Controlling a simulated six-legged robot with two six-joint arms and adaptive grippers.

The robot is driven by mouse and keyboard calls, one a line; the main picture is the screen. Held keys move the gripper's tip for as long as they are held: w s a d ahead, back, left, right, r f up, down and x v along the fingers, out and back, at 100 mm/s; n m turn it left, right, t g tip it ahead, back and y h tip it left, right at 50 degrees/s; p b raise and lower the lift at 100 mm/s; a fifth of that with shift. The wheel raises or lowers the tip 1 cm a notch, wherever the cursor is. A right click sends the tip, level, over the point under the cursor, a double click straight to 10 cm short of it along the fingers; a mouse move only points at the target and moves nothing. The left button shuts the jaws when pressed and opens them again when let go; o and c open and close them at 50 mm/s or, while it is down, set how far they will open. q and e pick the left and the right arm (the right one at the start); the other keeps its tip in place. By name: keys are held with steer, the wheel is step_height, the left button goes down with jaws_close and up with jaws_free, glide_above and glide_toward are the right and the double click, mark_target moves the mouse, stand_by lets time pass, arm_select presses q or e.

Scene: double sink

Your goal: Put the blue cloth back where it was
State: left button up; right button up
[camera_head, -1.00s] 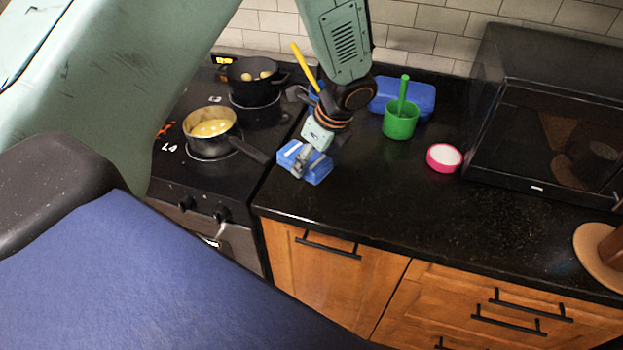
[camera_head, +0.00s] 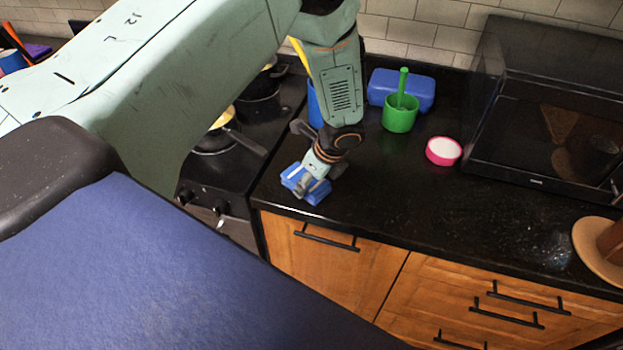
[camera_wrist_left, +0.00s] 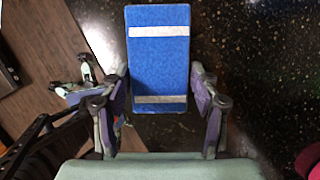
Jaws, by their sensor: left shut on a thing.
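The blue cloth (camera_wrist_left: 160,60) is a flat, folded rectangle with two pale stripes. My left gripper (camera_wrist_left: 158,97) is shut on it, with a finger at each long side in the left wrist view. In the head view, my left gripper (camera_head: 312,182) and the cloth (camera_head: 291,173) are at the counter's front left, close to the edge beside the stove. The gripper hides part of the cloth there. I cannot tell whether the cloth touches the counter. My right gripper does not show clearly in either view.
The black counter (camera_head: 400,210) is clear to the right of the cloth. Behind stand a green cup (camera_head: 399,116), a blue box (camera_head: 415,88) and a pink-rimmed round dish (camera_head: 443,151). A dark microwave (camera_head: 540,130) is at right. The stove (camera_head: 222,180) with pots is at left.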

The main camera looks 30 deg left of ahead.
arm_select(q)
steer(key=shift+w+a+f, duration=0.15)
steer(key=shift+a, duration=0.05)
steer(key=o, duration=1.2)
steer(key=shift+a, duration=0.1)
steer(key=shift+o, duration=1.7)
steer(key=shift+s+d+r, duration=0.3)
steer(key=shift+d, duration=0.1)
steer(key=shift+w+a+f, duration=0.15)
steer(key=shift+w, duration=0.05)
steer(key=shift+w+a, duration=0.1)
steer(key=v, duration=1.2)
steer(key=shift+p, duration=0.3)
